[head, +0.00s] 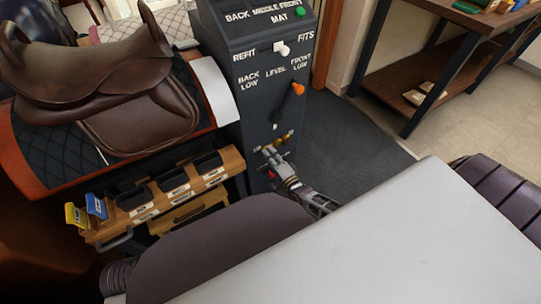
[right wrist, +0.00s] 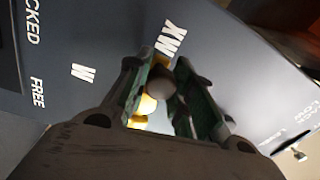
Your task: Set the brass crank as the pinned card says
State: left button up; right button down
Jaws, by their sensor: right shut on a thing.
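The brass crank (head: 284,139) is low on the front of the dark control cabinet (head: 232,75). My right gripper (head: 271,158) is at the crank, its arm reaching in from below. In the right wrist view its two fingers (right wrist: 165,98) are closed around the yellow brass crank (right wrist: 148,104), by a rounded grey end. Letters W and XW, and the words LOCKED and FREE, show on the panel around it. The fingers hide much of the crank, so I cannot tell its exact setting. I cannot make out a pinned card. My left gripper is not in view.
Above the crank are an orange-handled lever (head: 297,88), a white knob (head: 282,49) and a green button (head: 299,12). A brown saddle (head: 110,75) sits on a stand at left, above a wooden rack (head: 235,160) of bins. A workbench stands at back right; dark floor lies between.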

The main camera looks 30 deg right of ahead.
jog(key=shift+d+r, duration=0.15)
jog(key=c, duration=1.2)
grip_release()
jog(key=shift+s, duration=0.2)
jog(key=shift+s+d+f, duration=0.1)
jog(key=shift+s+d, duration=0.05)
jog(key=shift+s, duration=1.8)
jog(key=shift+s+d+f, duration=0.1)
jog(key=shift+s+f, duration=0.05)
jog(key=shift+s, duration=1.75)
jog(key=shift+s+d+f, duration=0.1)
jog(key=shift+s+d, duration=0.05)
jog(key=shift+s, duration=1.8)
